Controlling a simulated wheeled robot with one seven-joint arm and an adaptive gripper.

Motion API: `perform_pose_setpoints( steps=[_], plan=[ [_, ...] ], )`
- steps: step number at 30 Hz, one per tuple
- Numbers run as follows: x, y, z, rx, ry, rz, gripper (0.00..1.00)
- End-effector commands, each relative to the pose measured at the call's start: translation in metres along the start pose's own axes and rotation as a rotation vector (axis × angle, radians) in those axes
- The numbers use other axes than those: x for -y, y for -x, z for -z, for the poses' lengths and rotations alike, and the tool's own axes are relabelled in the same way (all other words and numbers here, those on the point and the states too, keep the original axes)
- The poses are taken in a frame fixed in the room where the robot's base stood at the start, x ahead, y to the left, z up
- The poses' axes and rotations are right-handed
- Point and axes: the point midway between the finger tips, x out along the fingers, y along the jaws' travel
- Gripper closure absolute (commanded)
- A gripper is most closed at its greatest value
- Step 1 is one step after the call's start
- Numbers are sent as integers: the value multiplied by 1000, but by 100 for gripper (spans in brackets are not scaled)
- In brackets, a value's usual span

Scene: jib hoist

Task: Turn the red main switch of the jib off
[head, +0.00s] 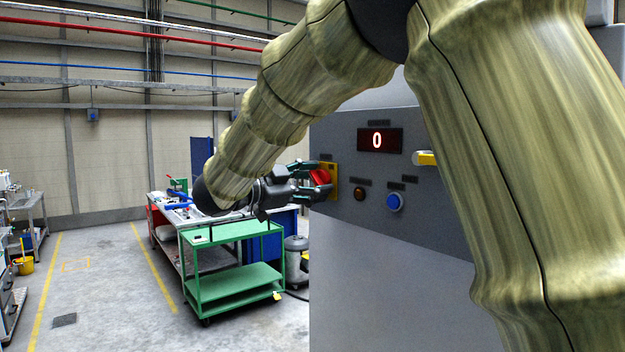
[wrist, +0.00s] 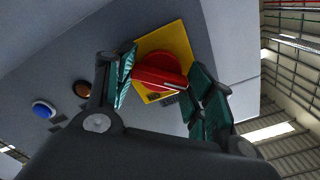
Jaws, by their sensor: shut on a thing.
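The red main switch (head: 319,177) sits on a yellow plate (head: 333,181) at the left edge of the grey panel in the head view. In the wrist view the red switch (wrist: 160,72) has a raised handle across its round body, on the yellow plate (wrist: 178,38). My gripper (head: 314,182) reaches it from the left. In the wrist view my gripper (wrist: 158,82) has one finger on each side of the red handle and is shut on it.
A green cart (head: 232,232) stands behind my arm at the left. Open floor lies further left.

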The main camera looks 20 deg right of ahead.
Motion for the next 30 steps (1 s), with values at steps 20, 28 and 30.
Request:
perform_pose_setpoints(
  steps=[20, 28, 30],
  plan=[
    [0, 0, -1, 1, 577, -1, 70],
    [-1, 0, -1, 2, 693, 0, 70],
    [-1, 0, -1, 2, 709, 0, 70]
  ],
)
